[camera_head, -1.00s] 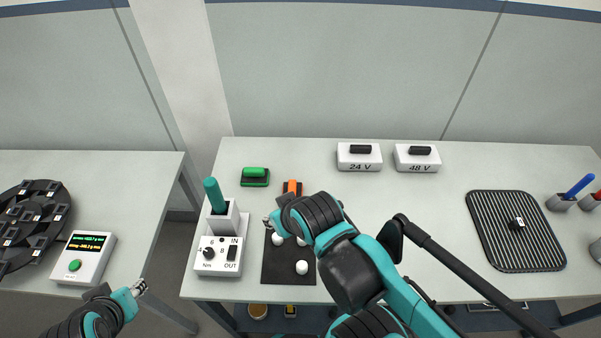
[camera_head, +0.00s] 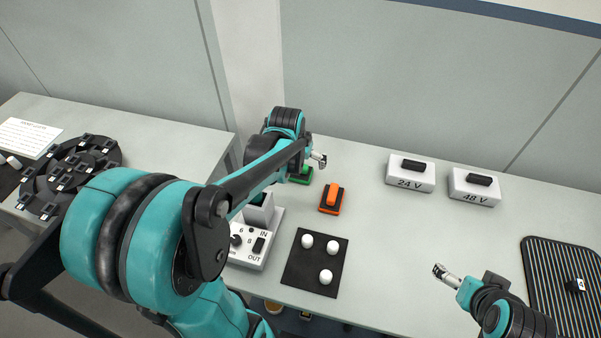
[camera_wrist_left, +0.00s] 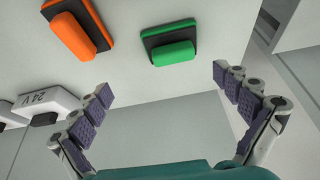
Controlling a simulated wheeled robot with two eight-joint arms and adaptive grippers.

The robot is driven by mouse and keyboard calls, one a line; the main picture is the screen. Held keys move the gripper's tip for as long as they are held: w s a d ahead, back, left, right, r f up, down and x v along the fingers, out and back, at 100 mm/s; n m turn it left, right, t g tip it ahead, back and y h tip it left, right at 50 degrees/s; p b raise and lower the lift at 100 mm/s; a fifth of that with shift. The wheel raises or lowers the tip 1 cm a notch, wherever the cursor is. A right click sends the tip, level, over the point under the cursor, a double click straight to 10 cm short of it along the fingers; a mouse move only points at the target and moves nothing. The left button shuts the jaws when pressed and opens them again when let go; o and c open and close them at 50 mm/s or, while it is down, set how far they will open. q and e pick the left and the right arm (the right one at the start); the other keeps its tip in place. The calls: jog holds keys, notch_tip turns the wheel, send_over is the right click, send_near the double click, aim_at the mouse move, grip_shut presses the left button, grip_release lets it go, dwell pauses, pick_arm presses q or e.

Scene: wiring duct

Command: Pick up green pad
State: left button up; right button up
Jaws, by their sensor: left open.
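The green pad (camera_head: 301,176) is on the table behind the grey control box, partly hidden by my left arm in the head view. In the left wrist view the green pad (camera_wrist_left: 173,52) shows whole, a green bar on a dark base. My left gripper (camera_head: 319,160) is open and empty, close to the pad. In the wrist view its fingers (camera_wrist_left: 162,82) are spread on either side of the pad's position, apart from it. My right gripper (camera_head: 439,270) hangs near the front right of the table; its jaw opening is too small to judge.
An orange pad (camera_head: 331,199) lies next to the green one. A black mat (camera_head: 301,270) with white knobs is in front. The control box (camera_head: 262,250) stands left of it. White 24 V (camera_head: 410,180) and 48 V (camera_head: 474,194) blocks stand behind. The table centre is clear.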

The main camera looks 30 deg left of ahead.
aim_at(297, 167)
pick_arm(q)
jog(key=f, duration=0.1)
jog(key=w+a+f, duration=0.1)
jog(key=a+f+b, duration=0.1)
jog(key=shift+w+f, duration=0.35)
jog(key=shift+f, duration=0.05)
jog(key=b+x, duration=0.1)
jog(key=x, duration=0.1)
jog(key=b+x, duration=0.2)
jog(key=x, duration=0.1)
jog(key=shift+a+f, duration=0.3)
jog(key=shift+f, duration=0.05)
jog(key=shift+s+r, duration=0.1)
jog(key=c, duration=1.4)
jog(key=shift+o, duration=0.2)
jog(key=shift+s+d, duration=0.1)
